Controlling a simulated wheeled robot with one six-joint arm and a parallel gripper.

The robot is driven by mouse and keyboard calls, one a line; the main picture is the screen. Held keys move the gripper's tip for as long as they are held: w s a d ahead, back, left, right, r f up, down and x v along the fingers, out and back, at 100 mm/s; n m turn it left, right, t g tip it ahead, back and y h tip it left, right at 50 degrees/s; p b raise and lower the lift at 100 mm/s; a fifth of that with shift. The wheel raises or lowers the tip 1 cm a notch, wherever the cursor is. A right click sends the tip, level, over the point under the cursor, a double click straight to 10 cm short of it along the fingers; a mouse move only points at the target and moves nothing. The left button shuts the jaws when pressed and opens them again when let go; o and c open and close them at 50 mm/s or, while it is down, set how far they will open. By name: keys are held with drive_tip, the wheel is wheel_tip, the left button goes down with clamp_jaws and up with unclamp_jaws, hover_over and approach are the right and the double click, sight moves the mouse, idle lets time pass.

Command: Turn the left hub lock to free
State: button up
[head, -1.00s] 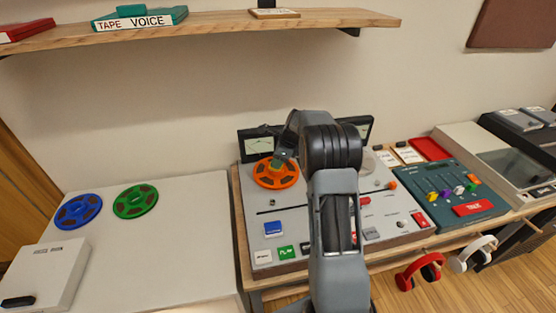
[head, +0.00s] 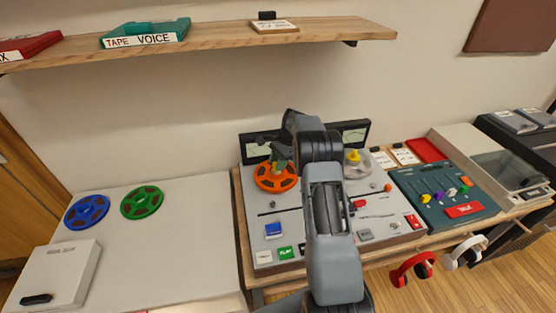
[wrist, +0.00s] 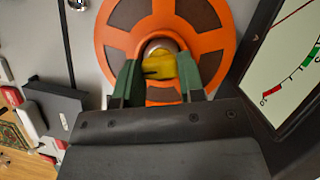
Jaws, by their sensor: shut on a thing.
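The left hub lock (wrist: 160,64) is a small yellow knob at the centre of the orange reel (wrist: 122,50) in the wrist view. My gripper (wrist: 159,76) has its green fingers on either side of it, shut on it. In the head view my gripper (head: 281,161) reaches down onto the orange reel (head: 275,178) at the left of the tape machine (head: 295,212), and hides the left lock. I cannot tell from these views which way the lock is turned. The right hub carries a yellow lock (head: 353,156) on a pale reel.
Meters (head: 354,134) stand close behind the reels. A blue reel (head: 87,212) and a green reel (head: 142,202) lie on the left table. A teal mixer (head: 445,193) is at the right. A wooden shelf (head: 220,36) hangs above.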

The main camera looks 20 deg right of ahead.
drive_tip(key=n, duration=0.2)
drive_tip(key=n+g+p, duration=0.1)
drive_tip(key=n, duration=0.1)
drive_tip(key=shift+w+n+g+h, duration=0.1)
drive_tip(key=shift+n+g+h, duration=0.2)
drive_tip(key=shift+w+a+n+g+h, duration=0.1)
drive_tip(key=shift+n+g+h, duration=0.25)
drive_tip(key=shift+n, duration=0.75)
drive_tip(key=shift+n+g+h, duration=0.35)
drive_tip(key=shift+n, duration=0.75)
